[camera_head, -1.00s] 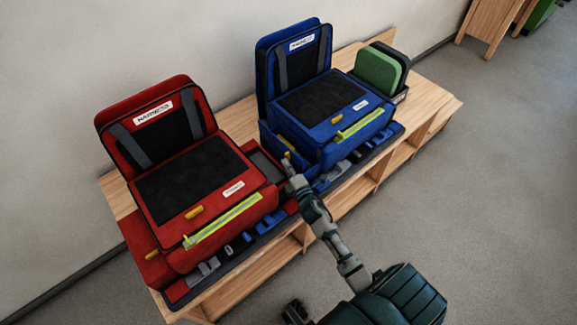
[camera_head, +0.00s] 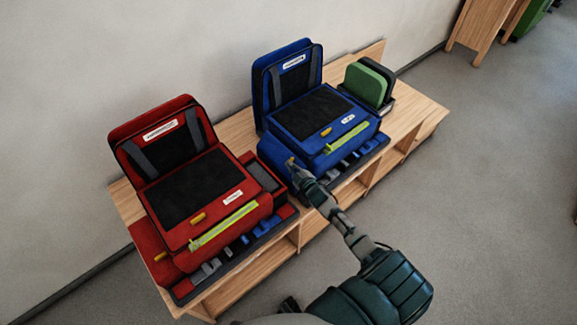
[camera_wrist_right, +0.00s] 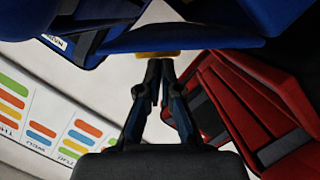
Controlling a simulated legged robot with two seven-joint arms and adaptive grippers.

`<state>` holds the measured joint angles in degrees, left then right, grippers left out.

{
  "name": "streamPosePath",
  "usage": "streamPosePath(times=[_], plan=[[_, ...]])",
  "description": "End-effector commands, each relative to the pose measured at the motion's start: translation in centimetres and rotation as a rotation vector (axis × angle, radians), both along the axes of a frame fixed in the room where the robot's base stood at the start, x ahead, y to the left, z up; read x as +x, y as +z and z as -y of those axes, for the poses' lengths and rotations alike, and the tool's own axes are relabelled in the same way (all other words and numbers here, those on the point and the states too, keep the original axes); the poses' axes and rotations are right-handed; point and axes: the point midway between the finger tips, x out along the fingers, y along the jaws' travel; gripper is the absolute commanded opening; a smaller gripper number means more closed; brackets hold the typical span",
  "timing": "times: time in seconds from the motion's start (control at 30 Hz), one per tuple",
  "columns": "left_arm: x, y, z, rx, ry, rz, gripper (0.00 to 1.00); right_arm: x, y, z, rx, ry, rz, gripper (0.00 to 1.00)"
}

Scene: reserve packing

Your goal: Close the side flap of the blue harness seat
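The blue harness seat (camera_head: 345,136) stands on the wooden bench, its backrest upright against the wall side. Its side flap (camera_head: 271,151) is on the left side and looks raised close to the seat body; I cannot tell whether it is fully flush. A yellow tab (camera_wrist_right: 157,54) sits at the flap's edge. My right gripper (camera_head: 294,166) is at this tab. In the wrist view its fingertips (camera_wrist_right: 159,64) are together right at the tab; whether the tab is pinched between them is unclear. My left gripper is not in view.
The red harness seat (camera_head: 222,209) stands to the left, with an open side compartment (camera_head: 262,171) facing the blue seat. Green pads (camera_head: 367,83) stand in a dark holder to the right. The wooden bench (camera_head: 417,107) has open shelves; the grey floor in front is clear.

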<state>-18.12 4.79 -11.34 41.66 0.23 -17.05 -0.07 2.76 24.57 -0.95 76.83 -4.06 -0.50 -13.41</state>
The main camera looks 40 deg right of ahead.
Motion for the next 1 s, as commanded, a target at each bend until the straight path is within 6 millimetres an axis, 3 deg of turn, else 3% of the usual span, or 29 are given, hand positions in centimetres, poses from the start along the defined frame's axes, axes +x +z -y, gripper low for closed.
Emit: streamPosePath(times=[0.03,0.23,0.6,1.0], plan=[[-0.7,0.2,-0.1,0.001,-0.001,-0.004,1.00,0.6,1.4,0.5,0.037,0.004,0.019,0.00],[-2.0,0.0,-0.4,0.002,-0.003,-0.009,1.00,0.8,0.7,1.9,0.222,0.005,0.004,0.00],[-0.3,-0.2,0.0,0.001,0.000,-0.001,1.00,0.9,-0.6,3.6,0.487,0.003,-0.016,0.00],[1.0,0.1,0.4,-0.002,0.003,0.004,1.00,0.9,-1.1,4.3,0.482,0.001,-0.014,0.00]])
